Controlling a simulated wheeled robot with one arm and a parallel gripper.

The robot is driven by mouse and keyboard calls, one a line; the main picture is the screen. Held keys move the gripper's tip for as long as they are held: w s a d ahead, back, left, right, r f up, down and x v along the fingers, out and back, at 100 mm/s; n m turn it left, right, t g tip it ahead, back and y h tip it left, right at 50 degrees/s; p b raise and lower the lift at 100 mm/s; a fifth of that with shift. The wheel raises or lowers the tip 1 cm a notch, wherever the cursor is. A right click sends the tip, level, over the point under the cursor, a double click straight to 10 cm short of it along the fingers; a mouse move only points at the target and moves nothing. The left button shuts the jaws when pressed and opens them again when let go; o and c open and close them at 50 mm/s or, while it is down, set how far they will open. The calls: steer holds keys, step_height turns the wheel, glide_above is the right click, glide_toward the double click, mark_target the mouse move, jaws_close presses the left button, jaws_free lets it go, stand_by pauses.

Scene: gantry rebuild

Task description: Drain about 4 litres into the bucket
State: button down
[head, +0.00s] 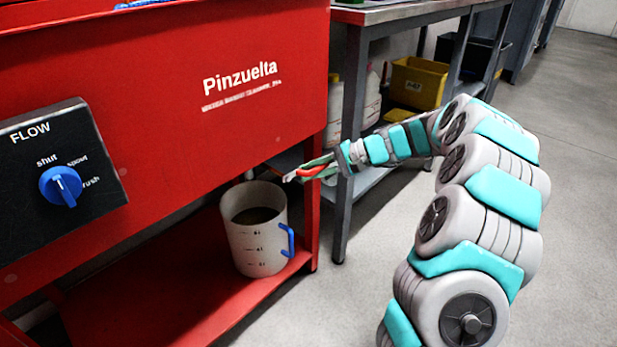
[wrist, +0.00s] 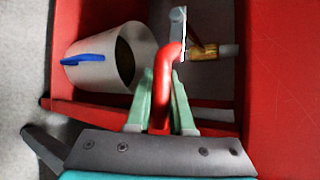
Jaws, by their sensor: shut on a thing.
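The bucket (head: 255,248) is white with a blue handle and dark level marks. It stands upright on the red lower shelf under the red machine, and dark liquid shows inside it. In the wrist view the bucket (wrist: 100,60) is at the upper left. My gripper (head: 312,171) is to the right of the bucket's rim and above it. Its green fingers (wrist: 160,105) are shut on a red lever (wrist: 163,92). The lever bends up to a grey part beside a brass fitting (wrist: 204,52). I cannot make out a stream of liquid.
A panel marked FLOW (head: 55,170) with a blue knob (head: 61,186) is on the machine's front at left. A metal bench (head: 400,12) stands behind my arm, with a yellow crate (head: 418,84) on a lower level. The floor at right is clear.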

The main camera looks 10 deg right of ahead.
steer(key=shift+r, duration=0.25)
stand_by(0.4)
steer(key=c, duration=0.8)
jaws_free()
steer(key=shift+d, duration=0.1)
steer(key=v, duration=0.7)
steer(key=shift+d+r+p, duration=0.2)
steer(key=shift+r+p, duration=0.1)
steer(key=shift+r, duration=0.05)
